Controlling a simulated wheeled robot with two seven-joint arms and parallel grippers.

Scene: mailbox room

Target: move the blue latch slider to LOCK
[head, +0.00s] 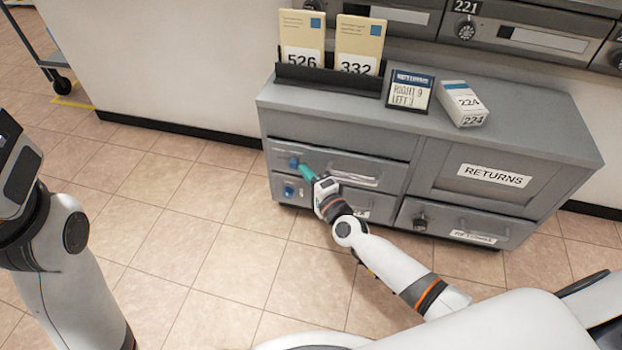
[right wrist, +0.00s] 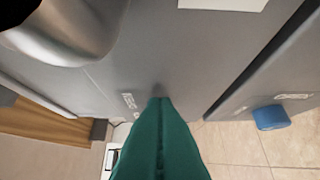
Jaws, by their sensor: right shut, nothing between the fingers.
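In the head view, a small blue latch piece (head: 293,163) sits at the left end of the upper left drawer front. A second blue piece (head: 289,190) sits below it on the lower left drawer. My right gripper (head: 304,169) has teal fingers, shut and empty, with the tips close to the upper blue piece; contact is unclear. In the right wrist view, the shut fingers (right wrist: 160,105) point at the grey front beside a small label. A blue piece (right wrist: 271,117) stands off to their right; I cannot tell which one it is. My left gripper's fingers are not visible.
The grey cabinet (head: 480,125) has drawer handles and a RETURNS door (head: 494,176). On its top stand a card holder (head: 328,79), a sign (head: 409,91) and a white box (head: 463,103). The tiled floor (head: 200,240) left of the cabinet is clear.

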